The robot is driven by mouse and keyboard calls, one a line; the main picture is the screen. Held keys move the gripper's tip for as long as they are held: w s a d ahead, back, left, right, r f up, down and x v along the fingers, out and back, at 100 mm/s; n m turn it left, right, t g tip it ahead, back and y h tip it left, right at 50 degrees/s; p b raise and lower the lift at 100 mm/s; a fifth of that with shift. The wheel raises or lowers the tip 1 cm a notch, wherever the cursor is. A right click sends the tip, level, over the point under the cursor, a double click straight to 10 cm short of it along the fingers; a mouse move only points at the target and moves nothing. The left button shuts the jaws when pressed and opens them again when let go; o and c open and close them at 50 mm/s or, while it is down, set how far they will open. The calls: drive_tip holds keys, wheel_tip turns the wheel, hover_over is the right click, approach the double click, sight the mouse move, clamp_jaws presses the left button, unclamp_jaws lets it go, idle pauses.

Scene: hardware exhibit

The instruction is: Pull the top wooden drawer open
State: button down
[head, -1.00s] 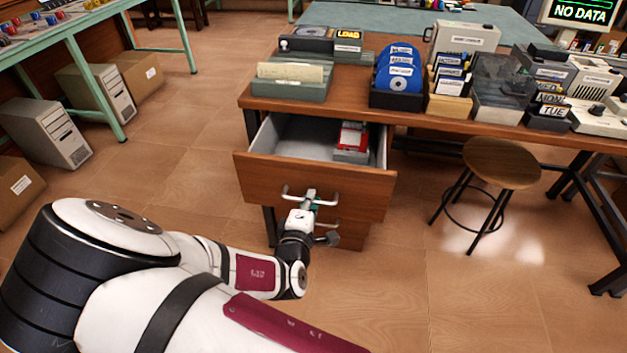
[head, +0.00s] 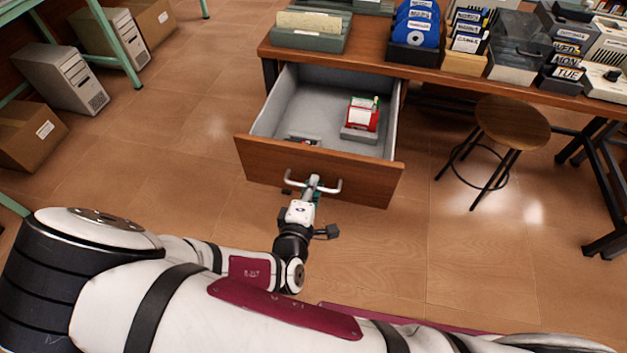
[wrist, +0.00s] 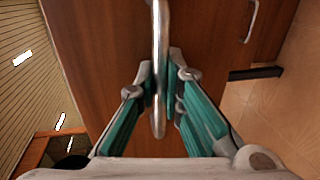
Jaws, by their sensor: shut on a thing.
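The top wooden drawer (head: 370,178) of the desk stands well open in the head view, with its grey inside showing. A red and white item in a grey holder (head: 361,122) and a small dark and red item (head: 303,141) lie in it. My gripper (head: 312,182) is at the middle of the drawer's light metal handle (head: 331,188). In the wrist view, the teal fingers of my gripper (wrist: 160,80) are shut on the handle bar (wrist: 158,115), one on each side. The brown drawer front (wrist: 100,60) lies behind the bar.
The desk top (head: 365,52) carries a grey-green tray (head: 308,36), blue discs and several boxes. A round wooden stool (head: 513,122) stands to the right. Computer cases (head: 62,78) and cardboard boxes (head: 25,136) stand at left. The floor around the drawer is clear.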

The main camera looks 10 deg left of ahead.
idle(0.3)
drive_tip(key=c, duration=2)
unclamp_jaws()
drive_tip(key=shift+o, duration=0.2)
